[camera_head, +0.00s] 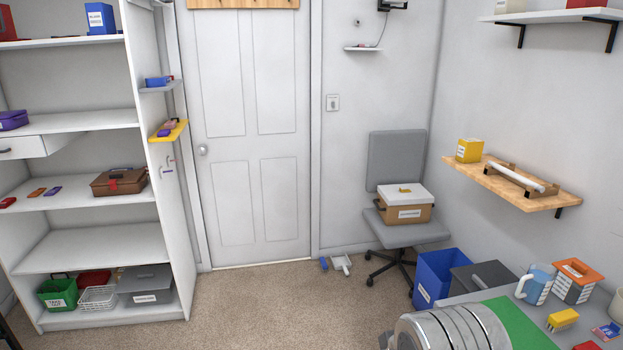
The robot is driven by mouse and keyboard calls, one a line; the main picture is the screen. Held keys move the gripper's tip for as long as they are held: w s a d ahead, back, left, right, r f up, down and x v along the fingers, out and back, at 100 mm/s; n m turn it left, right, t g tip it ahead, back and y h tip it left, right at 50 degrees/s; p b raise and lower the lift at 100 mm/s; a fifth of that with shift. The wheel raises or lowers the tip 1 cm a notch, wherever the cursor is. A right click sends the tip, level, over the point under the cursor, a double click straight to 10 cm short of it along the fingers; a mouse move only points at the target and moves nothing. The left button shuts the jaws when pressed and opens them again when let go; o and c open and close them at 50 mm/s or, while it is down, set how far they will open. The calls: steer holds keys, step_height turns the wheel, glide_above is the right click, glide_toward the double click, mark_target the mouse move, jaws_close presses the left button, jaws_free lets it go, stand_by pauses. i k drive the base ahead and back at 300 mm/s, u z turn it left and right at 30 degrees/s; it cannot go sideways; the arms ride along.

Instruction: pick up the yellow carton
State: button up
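The yellow carton (469,150) stands upright on the left end of a wooden wall shelf (557,201) at the right. It is a small box with a white label on its front. Its front and top show, and nothing covers it.
Below are a blue bin (436,277) and a desk with a blue mug (536,283), an orange-and-white box (576,281) and a small yellow item (562,320). An office chair (396,160) holds a brown box (404,213). Carpet before the door is clear.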

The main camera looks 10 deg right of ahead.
mark_target(469, 151)
steer(key=z, duration=0.2)
steer(key=i, duration=2.15)
steer(key=z, duration=0.65)
steer(key=i, duration=1.35)
steer(key=z, duration=0.3)
